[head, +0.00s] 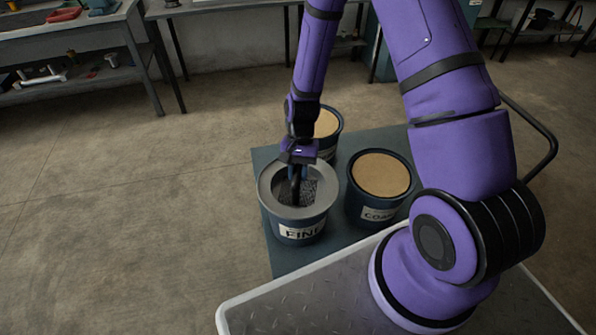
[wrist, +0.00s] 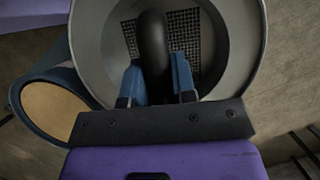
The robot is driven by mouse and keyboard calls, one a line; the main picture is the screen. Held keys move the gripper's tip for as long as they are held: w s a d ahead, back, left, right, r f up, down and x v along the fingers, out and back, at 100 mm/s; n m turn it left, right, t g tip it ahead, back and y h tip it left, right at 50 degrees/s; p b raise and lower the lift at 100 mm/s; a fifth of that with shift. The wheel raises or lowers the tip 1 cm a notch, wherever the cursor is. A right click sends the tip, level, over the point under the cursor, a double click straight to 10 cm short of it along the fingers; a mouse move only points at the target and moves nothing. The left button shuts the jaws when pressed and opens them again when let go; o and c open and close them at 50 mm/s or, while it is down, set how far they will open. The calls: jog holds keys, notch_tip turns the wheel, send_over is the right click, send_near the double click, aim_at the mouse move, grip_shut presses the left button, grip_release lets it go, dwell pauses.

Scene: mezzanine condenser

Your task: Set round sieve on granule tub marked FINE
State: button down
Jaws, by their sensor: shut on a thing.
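The round sieve (head: 267,192) is a grey ring with a dark mesh and a black handle. It sits over the mouth of the blue tub marked FINE (head: 302,233) and looks about level; whether it bears fully on the rim I cannot tell. My gripper (head: 297,178) is above the sieve's middle. In the wrist view my gripper (wrist: 155,82) has its blue fingers on either side of the black handle (wrist: 153,45), shut on it. The sieve's grey wall (wrist: 245,45) and mesh show there too, and hide the tub below.
A tub whose label starts COA (head: 379,213) stands right of the FINE tub, and another tub (head: 328,124) stands behind; both hold tan material. They share a dark cart top (head: 262,158). Workbenches (head: 75,45) line the back. The floor at left is clear.

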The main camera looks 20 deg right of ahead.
jog(key=shift+f, duration=0.55)
jog(key=c, duration=0.8)
grip_release()
jog(key=shift+c, duration=0.2)
jog(key=v, duration=1)
jog(key=shift+w+d+r, duration=0.15)
jog(key=shift+w+r, duration=0.05)
jog(key=shift+r, duration=0.1)
